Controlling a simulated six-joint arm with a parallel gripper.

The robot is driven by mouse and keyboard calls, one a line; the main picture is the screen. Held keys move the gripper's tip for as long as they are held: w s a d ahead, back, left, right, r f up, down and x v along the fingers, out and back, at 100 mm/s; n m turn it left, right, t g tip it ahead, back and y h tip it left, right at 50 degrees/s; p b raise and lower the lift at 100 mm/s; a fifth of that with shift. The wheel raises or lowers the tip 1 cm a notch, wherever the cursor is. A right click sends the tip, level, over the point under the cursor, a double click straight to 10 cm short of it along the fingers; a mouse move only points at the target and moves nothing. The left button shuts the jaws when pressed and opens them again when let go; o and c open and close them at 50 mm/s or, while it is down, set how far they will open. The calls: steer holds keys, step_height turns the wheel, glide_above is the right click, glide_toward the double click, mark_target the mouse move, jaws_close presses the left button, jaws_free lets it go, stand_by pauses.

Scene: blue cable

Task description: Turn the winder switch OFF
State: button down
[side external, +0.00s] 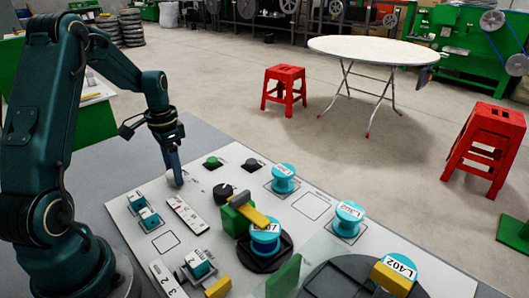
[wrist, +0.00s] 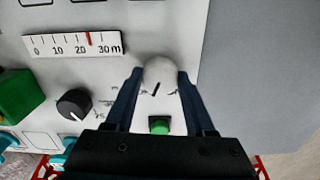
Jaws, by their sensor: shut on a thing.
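The winder switch (wrist: 160,73) appears as a pale round knob with a short black mark, set in the white panel (wrist: 175,25). In the wrist view the mark runs nearly up and down, tilted a little to the right. Small labels beside the knob are partly covered and unreadable. My gripper (wrist: 158,84) has one finger on each side of the knob and is shut on it. In the side view my gripper (side external: 175,178) points down at the panel's far left part, and its fingers hide most of the knob.
Close by are a green button (side external: 212,162), a black button (side external: 252,164), a black dial (side external: 224,193) and a length scale (side external: 188,214). A green block (side external: 236,218) and several teal spools (side external: 283,178) stand farther right. Bare grey table (wrist: 245,70) lies beyond the panel edge.

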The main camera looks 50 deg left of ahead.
steer(key=shift+m, duration=0.7)
steer(key=shift+c, duration=1.2)
jaws_free()
steer(key=shift+r, duration=2.6)
